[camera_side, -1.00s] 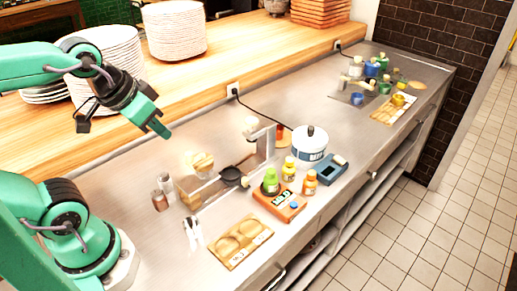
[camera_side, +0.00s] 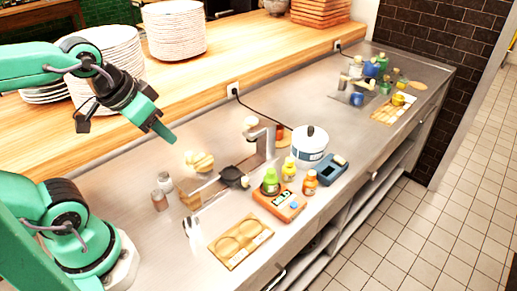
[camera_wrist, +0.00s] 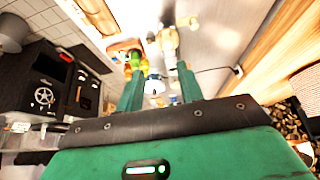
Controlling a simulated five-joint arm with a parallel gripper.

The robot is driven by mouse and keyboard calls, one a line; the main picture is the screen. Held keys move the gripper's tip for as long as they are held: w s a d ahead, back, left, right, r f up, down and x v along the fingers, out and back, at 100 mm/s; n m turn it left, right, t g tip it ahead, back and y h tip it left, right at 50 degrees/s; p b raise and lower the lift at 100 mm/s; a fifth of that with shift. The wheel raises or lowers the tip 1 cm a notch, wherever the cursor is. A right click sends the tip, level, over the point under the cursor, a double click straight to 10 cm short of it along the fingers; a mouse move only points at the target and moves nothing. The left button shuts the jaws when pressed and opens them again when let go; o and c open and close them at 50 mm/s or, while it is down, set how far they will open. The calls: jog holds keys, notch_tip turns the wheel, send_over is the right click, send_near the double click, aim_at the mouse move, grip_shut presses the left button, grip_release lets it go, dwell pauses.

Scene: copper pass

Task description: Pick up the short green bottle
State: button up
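A short green bottle (camera_side: 270,183) with a light green cap stands upright on the orange scale (camera_side: 295,210) in the side view. A yellow-green bottle (camera_side: 289,170) stands just behind it, and an orange bottle (camera_side: 309,184) stands to its right. My gripper (camera_side: 125,130) is high above the counter at the left, far from the bottles. Its fingers are spread and nothing is between them. In the wrist view the two fingers of my gripper (camera_wrist: 160,84) are also apart.
Two shakers (camera_side: 160,199) stand at left. Stacked plates (camera_side: 175,30) sit on the wooden shelf. Bare counter lies at front left.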

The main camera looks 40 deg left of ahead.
jog(key=o, duration=0.4)
jog(key=shift+o, duration=0.2)
jog(key=shift+w, duration=0.1)
jog(key=g, duration=0.6)
send_over(272, 170)
jog(key=shift+m, duration=0.4)
notch_tip(272, 170, down, 12)
jog(key=shift+a+f, duration=0.15)
jog(key=shift+f, duration=0.1)
jog(key=shift+w+d+f, duration=0.2)
jog(key=shift+f, duration=0.15)
jog(key=shift+s+a+f, duration=0.1)
jog(key=shift+s+f, duration=0.05)
jog(key=shift+f, duration=1.8)
jog(key=shift+s+f, duration=0.15)
jog(key=shift+f, duration=1.8)
